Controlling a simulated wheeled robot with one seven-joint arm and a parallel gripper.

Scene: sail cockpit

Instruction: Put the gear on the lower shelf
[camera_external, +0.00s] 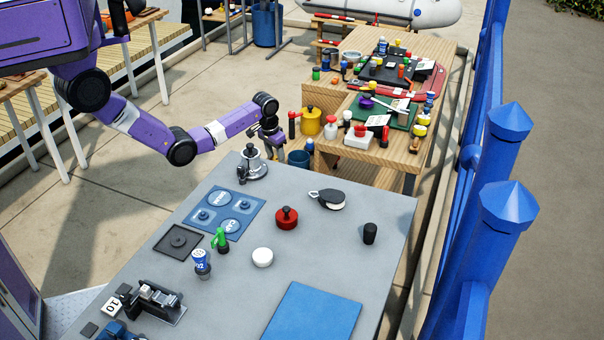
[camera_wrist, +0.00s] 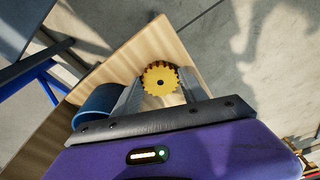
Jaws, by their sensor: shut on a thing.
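My gripper (camera_wrist: 160,85) is shut on a yellow toothed gear (camera_wrist: 160,77) with a dark centre hole, held between the two fingertips in the wrist view. Behind the gear is a light wooden board (camera_wrist: 185,35), which looks like the lower shelf of the wooden bench. I cannot tell whether the gear touches it. In the external view my gripper (camera_external: 275,148) points down beyond the grey table's far edge, beside the wooden bench (camera_external: 335,146). The gear cannot be made out there.
A blue round container (camera_wrist: 97,104) stands close left of the fingers; it also shows in the external view (camera_external: 298,158). A chrome winch (camera_external: 252,168) stands on the grey table (camera_external: 385,205) near my gripper. The bench top holds a yellow pot (camera_external: 311,121) and several bottles and tools.

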